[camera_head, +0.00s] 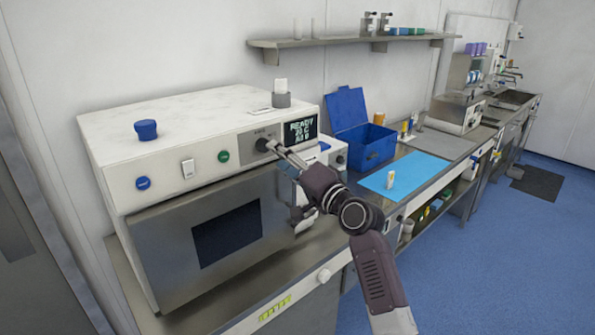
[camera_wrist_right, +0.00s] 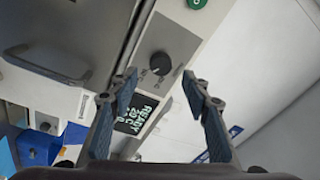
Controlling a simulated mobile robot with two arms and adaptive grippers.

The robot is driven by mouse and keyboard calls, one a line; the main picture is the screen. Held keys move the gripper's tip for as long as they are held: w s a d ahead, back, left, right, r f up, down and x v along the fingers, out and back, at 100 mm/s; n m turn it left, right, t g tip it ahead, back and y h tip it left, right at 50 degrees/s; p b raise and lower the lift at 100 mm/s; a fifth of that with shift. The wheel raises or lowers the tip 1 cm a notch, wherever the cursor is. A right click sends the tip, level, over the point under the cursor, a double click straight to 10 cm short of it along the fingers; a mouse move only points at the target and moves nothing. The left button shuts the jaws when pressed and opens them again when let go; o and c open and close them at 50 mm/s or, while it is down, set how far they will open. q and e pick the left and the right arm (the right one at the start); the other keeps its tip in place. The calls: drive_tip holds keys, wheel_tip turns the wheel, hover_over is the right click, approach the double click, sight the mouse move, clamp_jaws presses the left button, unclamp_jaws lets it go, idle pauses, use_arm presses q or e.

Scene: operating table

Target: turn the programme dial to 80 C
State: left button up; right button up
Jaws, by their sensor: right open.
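The programme dial (camera_head: 261,145) is a dark round knob on the front panel of the white and steel machine (camera_head: 205,213). In the right wrist view the dial (camera_wrist_right: 160,64) shows ahead, between and beyond the fingertips. My right gripper (camera_head: 277,153) is open and empty, close in front of the dial. In the wrist view its two fingers (camera_wrist_right: 160,84) are spread wide, apart from the knob. The display (camera_head: 300,130) beside the dial reads READY and 20 C; it also shows in the wrist view (camera_wrist_right: 137,113). My left gripper is not in view.
A green button (camera_head: 223,156), a white switch (camera_head: 188,168) and a blue button (camera_head: 143,183) are left of the dial. A blue cap (camera_head: 146,130) and a grey cup (camera_head: 281,99) stand on top. An open blue box (camera_head: 366,146) and a blue mat (camera_head: 405,172) lie to the right.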

drive_tip(key=v, duration=0.7)
drive_tip(key=s+d+f+g+h+b, duration=0.1)
drive_tip(key=s+d+f+g+h, duration=0.15)
drive_tip(key=f, duration=1.85)
drive_tip(key=s+d+f+g+h+b, duration=0.1)
drive_tip(key=d+f+g+h+b, duration=0.15)
drive_tip(key=f, duration=1.75)
drive_tip(key=s+d+f+n+g+h, duration=0.1)
drive_tip(key=s+d+f, duration=0.1)
drive_tip(key=s+f, duration=0.45)
drive_tip(key=s+d+f+n+g+h, duration=0.1)
drive_tip(key=s+f, duration=0.3)
drive_tip(key=f, duration=0.6)
drive_tip(key=s+d+f+n+g+h+b, duration=0.1)
drive_tip(key=s+d+f+n+g, duration=0.1)
drive_tip(key=s+f, duration=0.9)
drive_tip(key=s+d+f+n+g+h+b, duration=0.1)
drive_tip(key=s+d+f+g, duration=0.2)
drive_tip(key=s+f, duration=0.85)
drive_tip(key=s+d+f+n+g, duration=0.1)
drive_tip(key=s+d+f+n, duration=0.1)
drive_tip(key=s, duration=1.1)
drive_tip(key=s+d+f+n+g+h, duration=0.1)
drive_tip(key=s+f, duration=0.3)
drive_tip(key=s, duration=0.9)
drive_tip(key=shift+s+d+n+g+b, duration=0.2)
drive_tip(key=shift+d+n+g+b, duration=0.2)
drive_tip(key=shift+g, duration=0.2)
